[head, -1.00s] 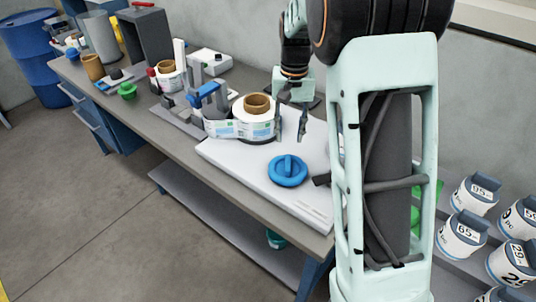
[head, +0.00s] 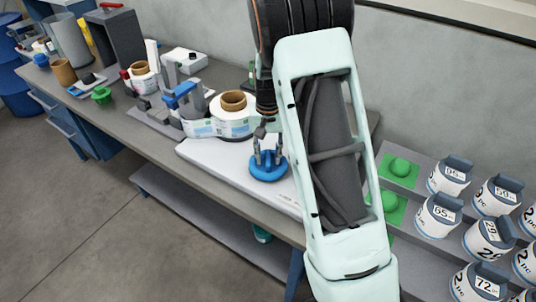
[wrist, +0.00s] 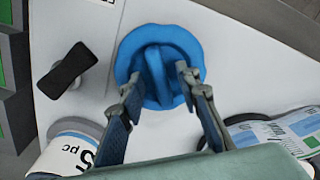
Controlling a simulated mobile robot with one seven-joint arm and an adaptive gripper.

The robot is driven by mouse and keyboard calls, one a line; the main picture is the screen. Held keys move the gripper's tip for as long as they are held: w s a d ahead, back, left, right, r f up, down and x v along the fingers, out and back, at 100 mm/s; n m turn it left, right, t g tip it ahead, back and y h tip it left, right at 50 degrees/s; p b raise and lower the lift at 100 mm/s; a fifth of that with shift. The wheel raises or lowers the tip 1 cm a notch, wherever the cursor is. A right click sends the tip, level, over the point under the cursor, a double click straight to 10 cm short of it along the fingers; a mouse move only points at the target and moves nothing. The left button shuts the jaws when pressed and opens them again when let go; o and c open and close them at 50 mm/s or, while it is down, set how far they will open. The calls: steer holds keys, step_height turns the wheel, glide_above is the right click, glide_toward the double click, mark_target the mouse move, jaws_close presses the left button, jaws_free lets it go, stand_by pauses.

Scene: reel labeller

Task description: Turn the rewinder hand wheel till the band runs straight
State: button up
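The blue rewinder hand wheel (head: 267,172) lies on the white base plate (head: 222,160), with a raised grip bar across its middle. My gripper (head: 268,157) is over the wheel. In the wrist view, the fingers of my gripper (wrist: 158,80) are apart, one on each side of the wheel's bar (wrist: 157,72). Small gaps seem to show, so I cannot confirm contact. The white label reel (head: 234,118) with a brown core stands behind the wheel. The printed band (head: 197,128) runs left from it to the labelling head (head: 181,96). How straight it runs cannot be told.
A dark lever (wrist: 66,70) sits beside the wheel on the plate. Several labelled white tubs (head: 438,214) and green pads (head: 398,170) are on the right shelf. A green bowl (head: 101,95) and a dark box (head: 116,38) stand farther left on the bench.

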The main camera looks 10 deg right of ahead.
mark_target(268, 157)
jaws_close()
steer(key=shift+m, duration=1.5)
jaws_free()
step_height(268, 157, up, 12)
